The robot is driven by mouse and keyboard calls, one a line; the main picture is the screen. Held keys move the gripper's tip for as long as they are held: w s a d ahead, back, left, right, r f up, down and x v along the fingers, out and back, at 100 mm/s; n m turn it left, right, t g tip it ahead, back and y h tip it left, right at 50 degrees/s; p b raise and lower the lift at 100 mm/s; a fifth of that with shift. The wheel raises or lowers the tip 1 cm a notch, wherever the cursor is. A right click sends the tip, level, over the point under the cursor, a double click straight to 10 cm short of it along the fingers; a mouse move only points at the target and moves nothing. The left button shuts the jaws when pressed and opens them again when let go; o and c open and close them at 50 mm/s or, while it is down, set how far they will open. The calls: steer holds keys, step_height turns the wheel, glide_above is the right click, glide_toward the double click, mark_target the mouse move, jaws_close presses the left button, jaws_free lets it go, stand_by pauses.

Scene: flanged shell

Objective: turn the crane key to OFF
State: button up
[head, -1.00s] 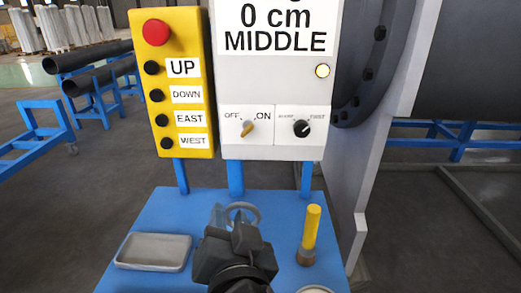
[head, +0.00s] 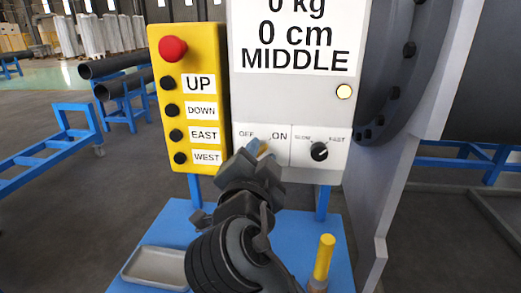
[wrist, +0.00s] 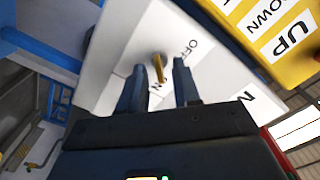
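The crane key (wrist: 159,66) is a small gold-brown lever on the white panel (head: 295,90), between the OFF and ON labels. In the wrist view its long end points toward the partly hidden ON label. In the head view my gripper (head: 258,152) is in front of the key and hides most of it. In the wrist view my gripper (wrist: 160,76) is open, with one dark finger on each side of the key. Gaps show between the key and both fingers; contact is not visible.
The SLOW/FAST knob (head: 319,151) is just right of the key. The yellow button box (head: 188,100) with a red button (head: 172,49) stands left. A grey tray (head: 157,267) and yellow-handled tool (head: 324,257) are on the blue table (head: 180,218). A large flange (head: 400,75) rises at right.

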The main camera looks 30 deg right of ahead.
steer(key=shift+w+d, duration=0.3)
steer(key=shift+w, duration=0.1)
jaws_close()
